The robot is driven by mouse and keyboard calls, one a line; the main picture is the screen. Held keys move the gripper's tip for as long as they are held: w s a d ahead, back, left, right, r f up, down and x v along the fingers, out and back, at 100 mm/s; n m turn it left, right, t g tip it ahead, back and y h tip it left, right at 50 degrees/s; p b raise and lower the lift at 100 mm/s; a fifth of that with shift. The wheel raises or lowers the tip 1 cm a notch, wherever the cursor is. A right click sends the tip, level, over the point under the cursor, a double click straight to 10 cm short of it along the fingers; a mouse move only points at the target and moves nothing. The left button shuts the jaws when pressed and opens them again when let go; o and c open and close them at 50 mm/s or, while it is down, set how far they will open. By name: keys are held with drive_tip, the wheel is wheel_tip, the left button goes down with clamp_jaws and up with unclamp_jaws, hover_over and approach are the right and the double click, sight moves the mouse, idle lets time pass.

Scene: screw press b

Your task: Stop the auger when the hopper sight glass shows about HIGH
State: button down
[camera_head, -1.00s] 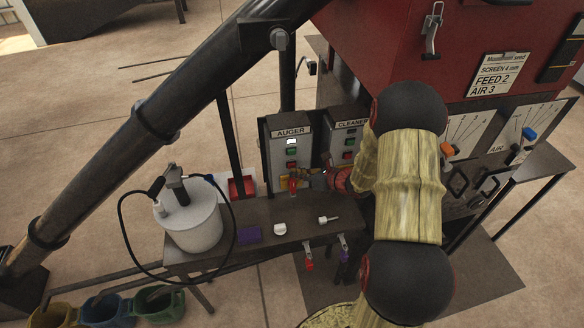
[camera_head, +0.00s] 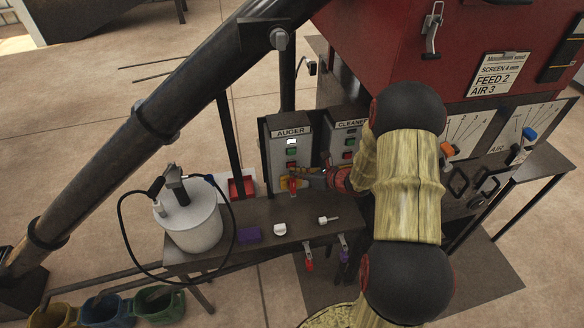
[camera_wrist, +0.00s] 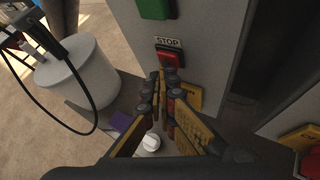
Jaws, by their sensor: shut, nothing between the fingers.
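The grey AUGER control box (camera_head: 278,150) stands behind the bench, with a lit white lamp, a green button and a red button. In the wrist view its red STOP button (camera_wrist: 170,58) sits under a STOP label, below a green button (camera_wrist: 155,8). My gripper (camera_head: 292,172) is shut and empty, its tips (camera_wrist: 168,76) just below the STOP button; I cannot tell whether they touch it. The hopper sight glass cannot be made out in these views.
The CLEANER box (camera_head: 348,142) stands to the right. A white canister (camera_head: 190,226) with a black hose, a purple block (camera_head: 249,234) and a white knob (camera_head: 280,229) are on the bench. The red machine (camera_head: 410,40) rises behind.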

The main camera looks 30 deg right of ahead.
drive_tip(key=shift+s+a, duration=0.25)
drive_tip(key=shift+s, duration=0.55)
drive_tip(key=shift+s, duration=0.1)
drive_tip(key=s, duration=0.2)
drive_tip(key=s+a, duration=0.1)
drive_tip(key=s, duration=0.1)
drive_tip(key=shift+s+a, duration=0.15)
drive_tip(key=shift+s, duration=0.15)
idle(0.5)
